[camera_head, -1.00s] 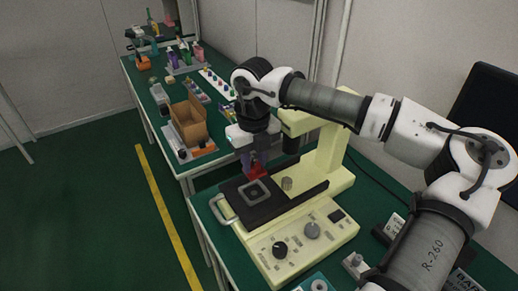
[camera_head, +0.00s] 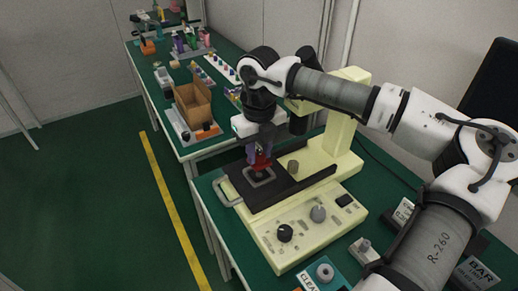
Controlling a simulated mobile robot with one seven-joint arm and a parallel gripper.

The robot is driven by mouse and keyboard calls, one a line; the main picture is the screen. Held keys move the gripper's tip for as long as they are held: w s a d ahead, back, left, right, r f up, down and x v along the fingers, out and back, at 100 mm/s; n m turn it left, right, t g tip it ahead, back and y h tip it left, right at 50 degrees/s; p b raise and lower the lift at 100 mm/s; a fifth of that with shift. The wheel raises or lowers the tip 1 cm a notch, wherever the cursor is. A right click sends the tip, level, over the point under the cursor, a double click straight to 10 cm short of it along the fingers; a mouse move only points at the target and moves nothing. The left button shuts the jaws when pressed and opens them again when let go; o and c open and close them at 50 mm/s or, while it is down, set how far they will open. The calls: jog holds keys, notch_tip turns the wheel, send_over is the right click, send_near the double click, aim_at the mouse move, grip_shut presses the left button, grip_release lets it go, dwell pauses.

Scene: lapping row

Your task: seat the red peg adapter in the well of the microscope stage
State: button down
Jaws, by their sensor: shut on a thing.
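The cream microscope (camera_head: 300,222) stands on the near green bench. Its black stage (camera_head: 283,190) carries a grey square frame with the well (camera_head: 258,179) in it. My gripper (camera_head: 261,165) points down over the stage, shut on the red peg adapter (camera_head: 262,161). The adapter is above or at the rear part of the well frame and partly hidden by the jaws. I cannot tell whether its underside touches the well.
The microscope's column (camera_head: 343,125) rises close to the right of my gripper. A metal handle (camera_head: 226,192) sticks out at the stage's left. An open cardboard box (camera_head: 193,106) stands on the bench behind. A teal tray (camera_head: 322,275) lies at the front.

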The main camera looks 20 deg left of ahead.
aim_at(259, 156)
jog(key=shift+f+b, duration=0.75)
jog(key=shift+f, duration=0.45)
jog(key=shift+f+b, duration=1)
jog(key=shift+b, duration=0.6)
dwell(0.9)
jog(key=c, duration=1)
grip_release()
jog(key=shift+c, duration=0.2)
jog(key=shift+r, duration=0.1)
notch_tip(259, 156, up, 14)
jog(key=shift+f, duration=0.1)
